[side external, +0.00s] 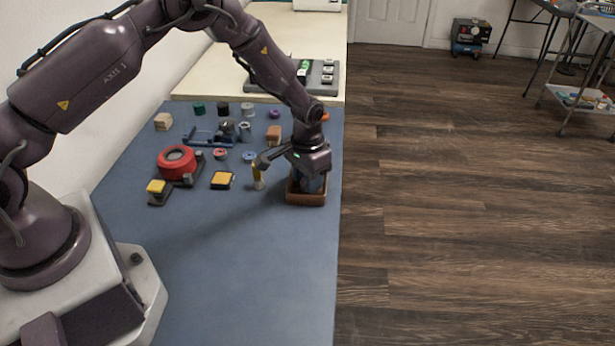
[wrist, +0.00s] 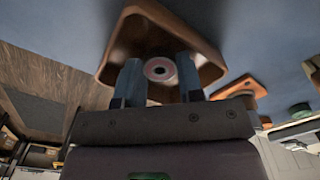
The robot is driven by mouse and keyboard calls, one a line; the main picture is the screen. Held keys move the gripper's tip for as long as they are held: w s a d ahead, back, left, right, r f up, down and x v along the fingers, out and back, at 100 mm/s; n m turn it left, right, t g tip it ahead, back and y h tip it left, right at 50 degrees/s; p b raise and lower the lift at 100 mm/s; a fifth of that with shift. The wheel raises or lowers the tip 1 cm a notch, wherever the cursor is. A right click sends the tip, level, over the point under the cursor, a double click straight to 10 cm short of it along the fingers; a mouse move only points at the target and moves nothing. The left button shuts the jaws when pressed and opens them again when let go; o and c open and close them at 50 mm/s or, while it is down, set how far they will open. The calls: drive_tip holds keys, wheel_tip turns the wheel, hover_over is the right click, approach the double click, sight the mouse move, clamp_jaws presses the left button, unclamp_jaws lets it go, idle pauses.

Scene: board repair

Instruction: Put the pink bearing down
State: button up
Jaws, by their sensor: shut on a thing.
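My gripper (side external: 311,184) points down into a small brown wooden tray (side external: 306,200) near the right edge of the blue mat. In the wrist view, the two fingers of my gripper (wrist: 159,72) are shut on the pink bearing (wrist: 160,69), a small ring with a pale face and dark centre. The bearing is inside the outline of the wooden tray (wrist: 128,38). Whether it touches the tray floor, I cannot tell. In the side view the bearing is hidden by the fingers and the tray wall.
A red round part (side external: 176,160) and a yellow-topped black block (side external: 222,180) lie left on the blue mat (side external: 240,260). A yellow-handled tool (side external: 257,178) stands just left of the tray. Several small rings and spools sit farther back. The front of the mat is clear.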

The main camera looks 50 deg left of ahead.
drive_tip(key=o, duration=0.6)
drive_tip(key=shift+f, duration=0.15)
drive_tip(key=shift+c, duration=0.2)
drive_tip(key=s+r+t, duration=0.1)
drive_tip(key=s+r, duration=0.1)
drive_tip(key=r, duration=0.9)
drive_tip(key=s+r, duration=0.2)
drive_tip(key=r, duration=1)
drive_tip(key=s+r+t, duration=0.2)
drive_tip(key=s+r, duration=0.3)
drive_tip(key=s, duration=0.6)
drive_tip(key=s+r+t, duration=0.2)
drive_tip(key=s+r, duration=0.4)
drive_tip(key=s, duration=0.6)
drive_tip(key=shift+d+t, duration=0.3)
drive_tip(key=shift+d, duration=0.05)
drive_tip(key=shift+r, duration=0.15)
